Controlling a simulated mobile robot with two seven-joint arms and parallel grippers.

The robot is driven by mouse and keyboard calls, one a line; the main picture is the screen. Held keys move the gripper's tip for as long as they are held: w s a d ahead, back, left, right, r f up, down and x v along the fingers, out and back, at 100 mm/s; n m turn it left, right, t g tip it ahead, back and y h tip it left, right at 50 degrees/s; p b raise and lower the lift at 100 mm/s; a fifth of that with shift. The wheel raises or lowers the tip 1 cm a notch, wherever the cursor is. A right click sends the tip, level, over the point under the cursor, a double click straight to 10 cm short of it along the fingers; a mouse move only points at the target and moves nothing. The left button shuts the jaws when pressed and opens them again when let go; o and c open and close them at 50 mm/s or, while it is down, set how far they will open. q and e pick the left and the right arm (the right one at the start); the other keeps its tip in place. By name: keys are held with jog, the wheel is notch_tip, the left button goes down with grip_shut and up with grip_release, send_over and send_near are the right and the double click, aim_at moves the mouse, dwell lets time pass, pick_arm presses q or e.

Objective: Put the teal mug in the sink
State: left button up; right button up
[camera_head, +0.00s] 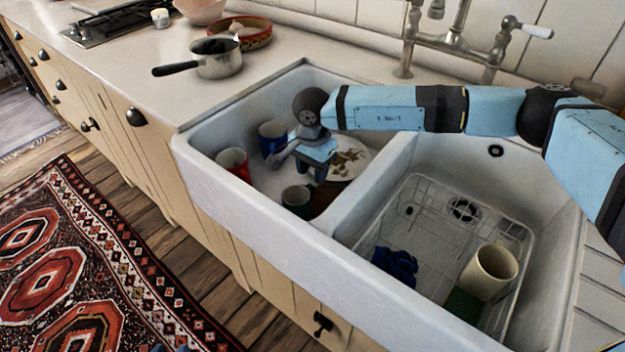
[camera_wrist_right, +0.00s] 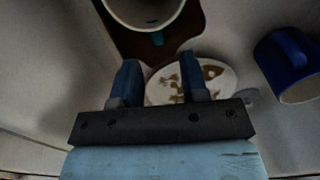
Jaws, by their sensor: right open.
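The teal mug (camera_head: 296,199) stands in the left basin of the white sink (camera_head: 240,215), near its front wall. In the right wrist view its pale inside and rim show at the top, with its teal handle (camera_wrist_right: 157,39) toward me. My right gripper (camera_head: 316,168) reaches down into the left basin, just behind the mug. Its two fingers (camera_wrist_right: 159,68) are apart with nothing between them, and the handle lies a little beyond the fingertips. My left gripper is not in view.
The left basin also holds a red mug (camera_head: 233,162), a blue mug (camera_head: 271,137), a stained plate (camera_head: 350,163) and a brown-red board (camera_head: 325,197). The right basin holds a wire rack, a cream mug (camera_head: 489,271) and a dark blue item (camera_head: 395,264). A saucepan (camera_head: 218,62) stands on the counter.

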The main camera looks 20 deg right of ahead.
pick_arm(q)
jog(key=shift+a+f+p, duration=0.1)
jog(key=shift+f+p, duration=0.15)
jog(key=shift+p, duration=0.05)
pick_arm(e)
notch_tip(320, 180, up, 7)
pick_arm(q)
jog(key=shift+r, duration=0.2)
